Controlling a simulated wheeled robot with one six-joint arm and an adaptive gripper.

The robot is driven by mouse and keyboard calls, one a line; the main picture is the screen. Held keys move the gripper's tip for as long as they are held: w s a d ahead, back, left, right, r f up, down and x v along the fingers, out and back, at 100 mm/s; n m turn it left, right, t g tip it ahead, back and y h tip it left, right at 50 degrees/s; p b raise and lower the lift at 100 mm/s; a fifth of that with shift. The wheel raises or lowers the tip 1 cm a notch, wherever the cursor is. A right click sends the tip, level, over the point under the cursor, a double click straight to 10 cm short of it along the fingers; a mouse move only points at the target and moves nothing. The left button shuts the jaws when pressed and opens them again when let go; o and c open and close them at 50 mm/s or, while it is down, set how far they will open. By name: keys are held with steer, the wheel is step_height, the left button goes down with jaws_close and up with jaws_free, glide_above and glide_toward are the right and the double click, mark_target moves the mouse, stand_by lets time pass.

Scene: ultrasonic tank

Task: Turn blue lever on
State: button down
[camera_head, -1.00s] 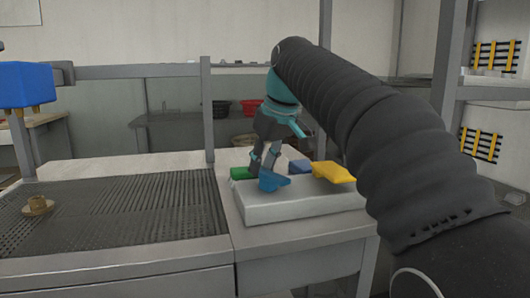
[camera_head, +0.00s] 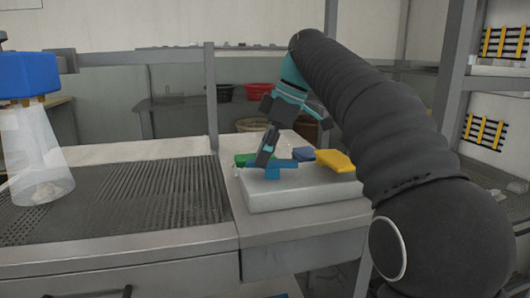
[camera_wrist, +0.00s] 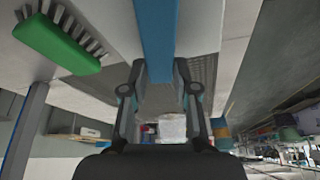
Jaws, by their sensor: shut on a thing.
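The blue lever (camera_head: 286,164) sits on a pale grey raised block (camera_head: 310,194) on the right counter. My gripper (camera_head: 266,160) points down onto it and is shut on it. In the wrist view the blue lever (camera_wrist: 156,38) runs as a straight bar from the top edge to between the two fingers of my gripper (camera_wrist: 158,78). At the far left, a blue spray head (camera_head: 28,76) has a translucent white cone of spray (camera_head: 34,150) below it.
A grey ribbed drain surface (camera_head: 120,200) lies to the left. A grey post (camera_head: 211,100) rises behind.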

steer(key=shift+s+n, duration=0.1)
steer(key=shift+n, duration=0.5)
steer(key=shift+g, duration=0.3)
steer(key=c, duration=0.9)
jaws_free()
steer(key=shift+d+r, duration=0.15)
steer(key=shift+r, duration=0.35)
steer(key=d, duration=0.4)
steer(key=w+d, duration=0.1)
steer(key=d, duration=0.7)
steer(key=shift+w, duration=0.25)
